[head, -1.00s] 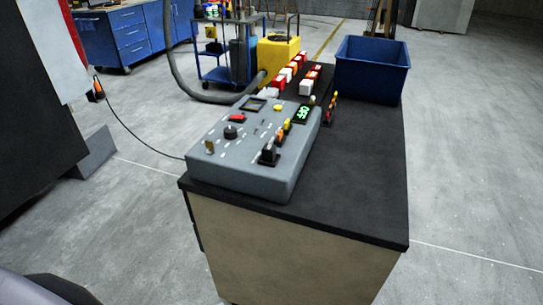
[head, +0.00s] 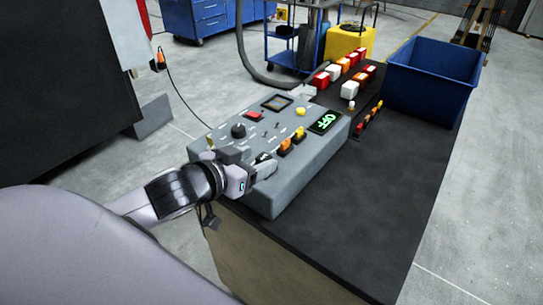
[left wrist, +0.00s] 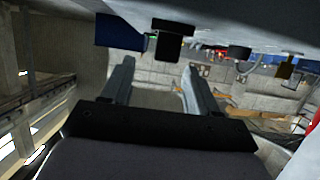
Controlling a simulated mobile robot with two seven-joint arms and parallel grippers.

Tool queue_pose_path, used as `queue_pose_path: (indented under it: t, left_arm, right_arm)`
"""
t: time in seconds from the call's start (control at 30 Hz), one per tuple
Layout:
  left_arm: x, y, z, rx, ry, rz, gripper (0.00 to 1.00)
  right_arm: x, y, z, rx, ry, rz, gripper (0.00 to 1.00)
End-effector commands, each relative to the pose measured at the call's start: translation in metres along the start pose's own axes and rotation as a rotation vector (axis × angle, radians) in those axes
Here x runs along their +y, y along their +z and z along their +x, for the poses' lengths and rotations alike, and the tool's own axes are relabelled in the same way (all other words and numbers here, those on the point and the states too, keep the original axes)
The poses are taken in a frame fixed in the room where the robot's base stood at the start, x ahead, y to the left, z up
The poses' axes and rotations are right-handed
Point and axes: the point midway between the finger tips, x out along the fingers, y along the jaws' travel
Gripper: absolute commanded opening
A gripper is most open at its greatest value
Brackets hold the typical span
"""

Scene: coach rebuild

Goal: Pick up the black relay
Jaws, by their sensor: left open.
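The black relay (head: 263,156) sits upright on the near edge of the grey control panel (head: 290,178). In the head view my left gripper (head: 264,168) is right at it and partly hides it. In the left wrist view, which looks upside down, the relay (left wrist: 174,40) hangs from the panel surface (left wrist: 240,14) along the top. My left gripper (left wrist: 158,66) is open there, its two fingers spread and empty. The relay lines up between them but stands higher in the picture, toward the panel. Whether a finger touches it I cannot tell. My right gripper is not in view.
Red and white blocks (head: 349,90) stand in rows farther back. A blue bin (head: 430,78) is on the dark bench top (head: 385,165), which is clear at the right front.

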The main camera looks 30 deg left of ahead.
Motion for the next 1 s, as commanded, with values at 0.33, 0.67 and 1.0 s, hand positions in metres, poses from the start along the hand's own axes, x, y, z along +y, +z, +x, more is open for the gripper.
queue_pose_path:
  t: [0.33,0.67,1.0]
  left_arm:
    - [-0.003,0.001,0.028,0.000,-0.001,0.001,0.60]
    - [-0.005,0.004,0.062,0.001,-0.001,0.001,0.60]
    - [-0.004,0.005,0.065,0.000,0.000,0.002,0.47]
  right_arm:
    - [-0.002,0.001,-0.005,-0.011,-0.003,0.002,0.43]
    - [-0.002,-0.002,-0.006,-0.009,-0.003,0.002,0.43]
    - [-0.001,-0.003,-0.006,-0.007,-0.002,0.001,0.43]
